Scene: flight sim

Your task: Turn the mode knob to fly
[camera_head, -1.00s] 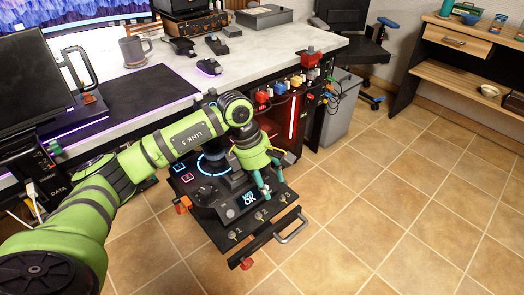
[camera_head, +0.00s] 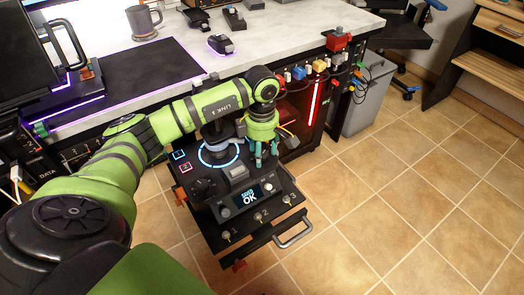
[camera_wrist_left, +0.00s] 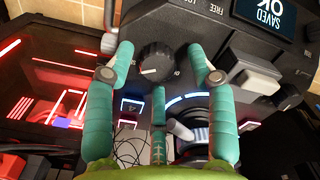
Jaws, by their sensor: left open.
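The mode knob (camera_wrist_left: 155,62) is a black ribbed dial with a white pointer line in the left wrist view. Its position label is too small to read; the word FREE shows above it on the panel. In the head view the knob cannot be made out behind my gripper. My left gripper (camera_head: 266,160) is open over the black control console (camera_head: 285,200). In the left wrist view its teal fingers (camera_wrist_left: 160,55) stand on either side of the knob, apart from it as far as I can tell. My right gripper is not in view.
A display (camera_head: 250,195) reading SAVED OK sits on the console, beside a grey block-shaped control (camera_wrist_left: 252,77). Toggle switches and a metal handle (camera_head: 292,232) line the console's front. The desk (camera_head: 300,30) stands behind. Tiled floor (camera_head: 420,200) is clear at right.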

